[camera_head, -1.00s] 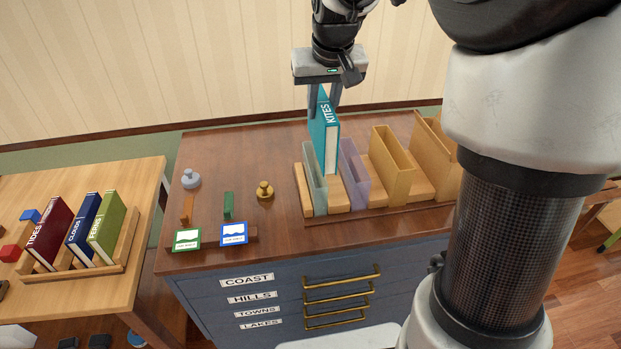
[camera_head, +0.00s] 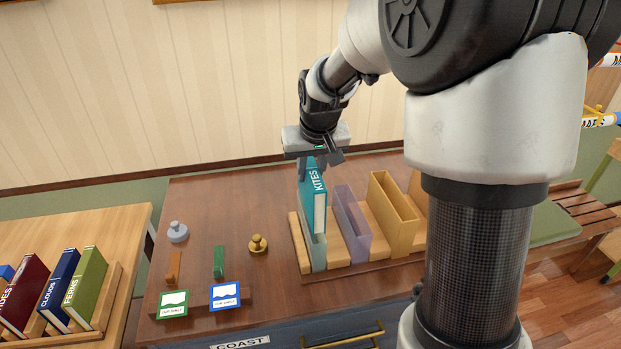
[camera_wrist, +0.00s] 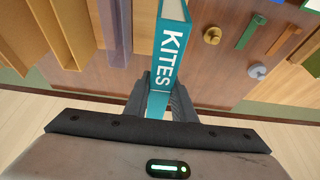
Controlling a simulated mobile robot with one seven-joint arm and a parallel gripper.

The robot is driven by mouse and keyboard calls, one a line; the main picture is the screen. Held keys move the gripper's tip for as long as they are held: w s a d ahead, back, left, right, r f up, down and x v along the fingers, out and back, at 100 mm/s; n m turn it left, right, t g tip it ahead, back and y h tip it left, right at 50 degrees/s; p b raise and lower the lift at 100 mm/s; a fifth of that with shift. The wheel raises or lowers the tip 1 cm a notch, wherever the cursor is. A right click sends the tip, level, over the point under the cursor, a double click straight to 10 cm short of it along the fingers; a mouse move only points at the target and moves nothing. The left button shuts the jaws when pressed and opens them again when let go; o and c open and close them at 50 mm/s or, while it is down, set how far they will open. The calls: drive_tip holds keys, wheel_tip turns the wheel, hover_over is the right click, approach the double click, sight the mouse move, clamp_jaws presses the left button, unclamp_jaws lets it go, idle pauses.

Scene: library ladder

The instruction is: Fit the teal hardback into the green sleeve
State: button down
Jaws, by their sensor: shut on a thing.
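The teal hardback (camera_head: 313,203), marked KITES, is upright in my gripper (camera_head: 312,172), which is shut on its upper end. The pale, see-through green sleeve (camera_head: 318,256) stands leftmost in the wooden rack. The book's lower end overlaps the sleeve's top in the head view; it looks to be at or just inside the mouth, but I cannot tell how deep. In the wrist view the teal hardback (camera_wrist: 168,62) lies between the two fingers (camera_wrist: 160,97), its spine lettering visible. The green sleeve is not clearly visible there.
A purple sleeve (camera_head: 352,225) and a yellow-tan sleeve (camera_head: 392,215) stand right of the green one. A brass stamp (camera_head: 258,245), a grey stamp (camera_head: 178,232) and two framed cards lie left on the cabinet top. Several books stand on the left table.

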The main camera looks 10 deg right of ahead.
drive_tip(key=shift+w+f, duration=0.1)
drive_tip(key=shift+f, duration=0.7)
drive_tip(key=shift+f+b, duration=0.6)
drive_tip(key=shift+f, duration=0.05)
drive_tip(key=c, duration=1.5)
unclamp_jaws()
drive_tip(key=shift+r, duration=0.1)
